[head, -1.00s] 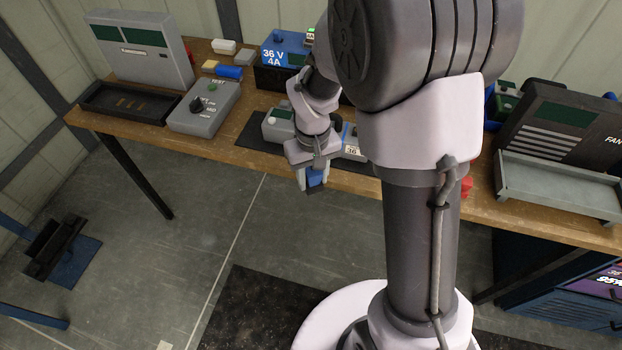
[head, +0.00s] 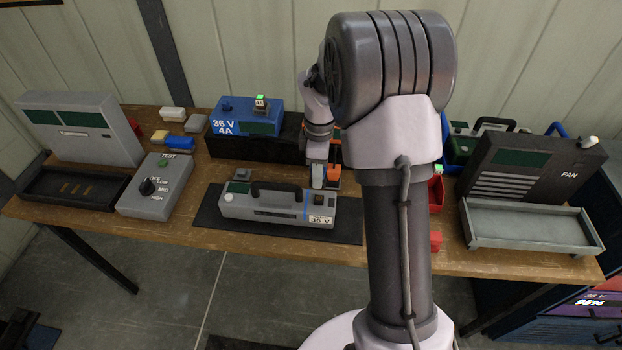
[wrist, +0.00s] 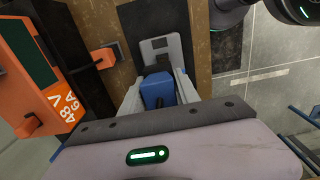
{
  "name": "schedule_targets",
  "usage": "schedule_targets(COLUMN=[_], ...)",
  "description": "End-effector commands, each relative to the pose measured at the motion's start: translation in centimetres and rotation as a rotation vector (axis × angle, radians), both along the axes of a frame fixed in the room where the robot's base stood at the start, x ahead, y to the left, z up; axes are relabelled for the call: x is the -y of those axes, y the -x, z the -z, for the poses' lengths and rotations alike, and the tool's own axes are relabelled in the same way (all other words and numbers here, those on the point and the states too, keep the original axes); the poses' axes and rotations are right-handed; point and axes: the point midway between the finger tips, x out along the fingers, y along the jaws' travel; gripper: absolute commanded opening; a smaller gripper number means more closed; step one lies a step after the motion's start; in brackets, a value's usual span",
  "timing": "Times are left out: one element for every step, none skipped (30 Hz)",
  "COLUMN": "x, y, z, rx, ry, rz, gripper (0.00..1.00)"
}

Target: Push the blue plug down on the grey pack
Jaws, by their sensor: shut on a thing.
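The grey pack (head: 265,208) lies on a dark mat on the workbench, with a black handle, a blue stripe and a "36 V" label at its right end. My gripper (head: 319,184) is at the pack's right end. In the wrist view my gripper (wrist: 158,92) is shut on the blue plug (wrist: 157,88), with a pale finger on each side. The grey pack (wrist: 160,48) shows just beyond the plug. The plug's lower end is hidden, so I cannot tell whether it touches the pack. The plug cannot be made out in the head view.
A blue 36 V 4A charger (head: 240,116) stands behind the pack. An orange 48 V charger (wrist: 40,75) is close on the left in the wrist view. A grey test box (head: 153,188) stands left of the mat (head: 208,222), and a grey tray (head: 530,226) is at the right.

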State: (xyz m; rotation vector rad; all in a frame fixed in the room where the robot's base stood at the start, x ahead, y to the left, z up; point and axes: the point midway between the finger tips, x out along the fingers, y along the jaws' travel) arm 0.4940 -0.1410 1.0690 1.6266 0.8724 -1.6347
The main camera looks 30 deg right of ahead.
Motion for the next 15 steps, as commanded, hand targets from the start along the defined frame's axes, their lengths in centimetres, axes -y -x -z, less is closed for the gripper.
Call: schedule_targets(x=[0.0,0.0,0.0,0.0,0.0,0.0,0.0,0.0,0.0,0.0,0.0,0.0,0.0,0.0,0.0], y=[0.0,0.0,0.0,0.0,0.0,0.0,0.0,0.0,0.0,0.0,0.0,0.0,0.0,0.0,0.0], z=[0.4,0.5,0.7,0.9,1.1,1.4,1.6,1.8,2.1,2.3,2.5,2.8,3.0,3.2,3.5], rx=[0.000,0.000,0.000,0.000,0.000,0.000,0.000,0.001,0.001,0.001,0.001,0.001,0.001,0.001,0.001], ry=[0.000,0.000,0.000,0.000,0.000,0.000,0.000,0.001,0.001,0.001,0.001,0.001,0.001,0.001,0.001], rz=[0.001,0.001,0.001,0.001,0.002,0.002,0.002,0.002,0.002,0.002,0.002,0.002,0.003,0.003,0.003], gripper=[0.00,0.00,0.00,0.00,0.00,0.00,0.00,0.00,0.00,0.00,0.00,0.00,0.00,0.00,0.00])
